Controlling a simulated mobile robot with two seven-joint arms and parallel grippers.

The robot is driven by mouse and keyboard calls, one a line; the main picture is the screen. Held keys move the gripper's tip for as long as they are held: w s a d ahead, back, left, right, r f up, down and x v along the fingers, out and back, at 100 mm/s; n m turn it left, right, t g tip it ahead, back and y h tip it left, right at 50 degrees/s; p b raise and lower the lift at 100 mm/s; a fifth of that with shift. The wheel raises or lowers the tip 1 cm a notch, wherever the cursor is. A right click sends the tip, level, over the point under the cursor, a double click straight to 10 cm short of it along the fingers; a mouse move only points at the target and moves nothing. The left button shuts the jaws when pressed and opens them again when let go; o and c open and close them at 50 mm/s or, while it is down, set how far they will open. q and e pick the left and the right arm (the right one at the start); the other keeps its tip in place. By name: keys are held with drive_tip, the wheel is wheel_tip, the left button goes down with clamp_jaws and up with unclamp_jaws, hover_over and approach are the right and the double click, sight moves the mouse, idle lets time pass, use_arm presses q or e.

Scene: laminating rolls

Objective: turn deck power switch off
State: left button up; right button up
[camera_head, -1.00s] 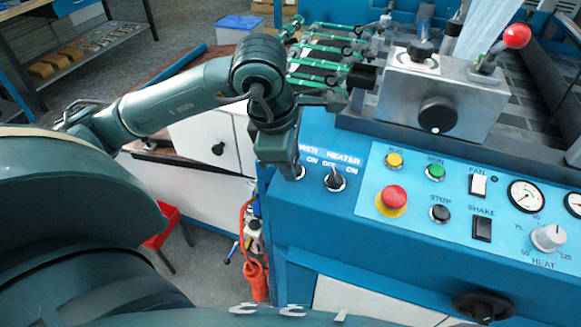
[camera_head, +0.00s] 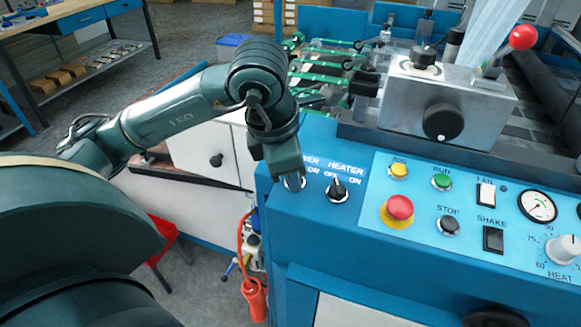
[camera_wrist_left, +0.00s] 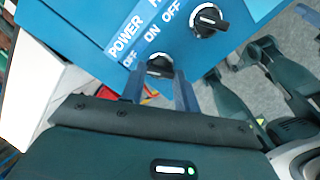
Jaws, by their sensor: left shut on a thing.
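The deck power switch is a black rotary knob (camera_wrist_left: 160,66) beside the white POWER label in the left wrist view. My left gripper (camera_wrist_left: 159,88) has one finger on each side of this knob and is shut on it. In the head view the gripper (camera_head: 292,180) points down at the left end of the blue control panel and covers most of the power knob and part of its label. The knob's exact pointer direction is hidden by the fingers. My right gripper is not in view.
The heater knob (camera_head: 338,188) sits close to the right of the gripper. Further right are a red emergency button (camera_head: 399,207), a green run button (camera_head: 441,182) and a fan switch (camera_head: 486,194). An orange plug (camera_head: 255,298) hangs below the panel's left edge.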

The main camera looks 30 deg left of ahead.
use_arm(q)
drive_tip(key=o, duration=1)
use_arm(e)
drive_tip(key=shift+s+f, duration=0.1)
use_arm(q)
drive_tip(key=shift+r, duration=0.1)
drive_tip(key=p+v, duration=0.2)
drive_tip(key=v, duration=1.1)
drive_tip(key=shift+p, duration=0.4)
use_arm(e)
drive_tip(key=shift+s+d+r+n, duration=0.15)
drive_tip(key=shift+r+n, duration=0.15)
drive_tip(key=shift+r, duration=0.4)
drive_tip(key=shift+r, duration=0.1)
